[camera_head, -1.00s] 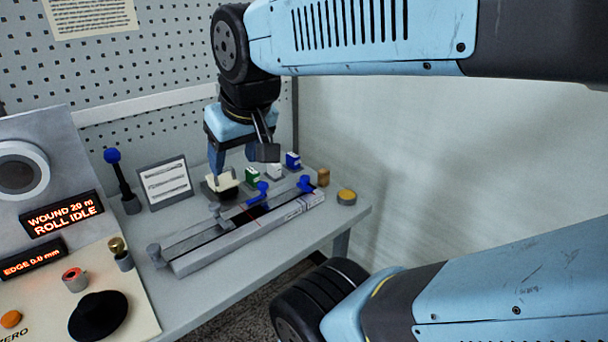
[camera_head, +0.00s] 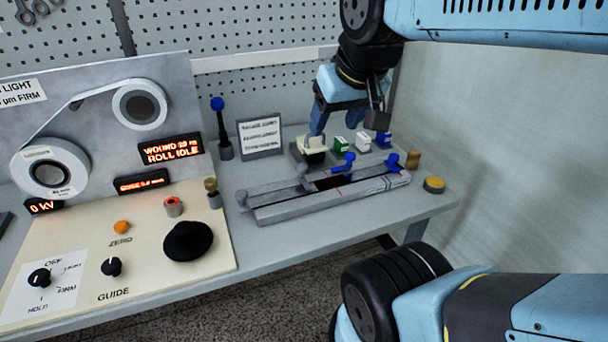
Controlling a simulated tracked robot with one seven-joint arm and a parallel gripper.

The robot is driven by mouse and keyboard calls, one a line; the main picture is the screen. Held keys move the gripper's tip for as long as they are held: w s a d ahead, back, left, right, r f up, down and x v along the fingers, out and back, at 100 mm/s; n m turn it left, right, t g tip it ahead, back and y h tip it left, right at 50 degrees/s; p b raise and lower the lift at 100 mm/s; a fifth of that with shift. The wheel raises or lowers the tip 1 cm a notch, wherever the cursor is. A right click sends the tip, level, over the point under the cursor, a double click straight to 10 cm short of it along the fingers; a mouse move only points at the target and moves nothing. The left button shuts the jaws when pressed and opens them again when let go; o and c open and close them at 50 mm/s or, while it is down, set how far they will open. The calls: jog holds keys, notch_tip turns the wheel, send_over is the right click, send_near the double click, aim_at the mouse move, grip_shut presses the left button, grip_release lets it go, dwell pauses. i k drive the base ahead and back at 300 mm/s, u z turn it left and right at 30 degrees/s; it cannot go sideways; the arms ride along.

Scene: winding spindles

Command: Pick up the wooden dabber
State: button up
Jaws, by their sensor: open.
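A short brown, wooden-looking cylinder (camera_head: 413,159) stands on the bench at the right end of the grey slide rail. A small brown knob-topped piece (camera_head: 211,185) sits in a grey holder left of the rail. I cannot tell for certain which is the dabber. My gripper (camera_head: 346,127) points down with its fingers apart, above or behind the row of small blocks, left of the brown cylinder. Nothing shows between its fingers.
The slide rail (camera_head: 290,207) with blue knobs lies in front of the blocks. A cream block (camera_head: 313,143), a green block (camera_head: 340,145) and a sign (camera_head: 260,138) stand behind it. A control panel (camera_head: 150,260) fills the left; a yellow button (camera_head: 434,184) sits far right.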

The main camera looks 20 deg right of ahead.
aim_at(413, 158)
jog(key=u, duration=1.7)
jog(key=i, duration=0.1)
jog(key=z, duration=3.55)
jog(key=k, duration=0.85)
jog(key=u, duration=0.65)
jog(key=i, duration=1)
jog(key=u, duration=0.1)
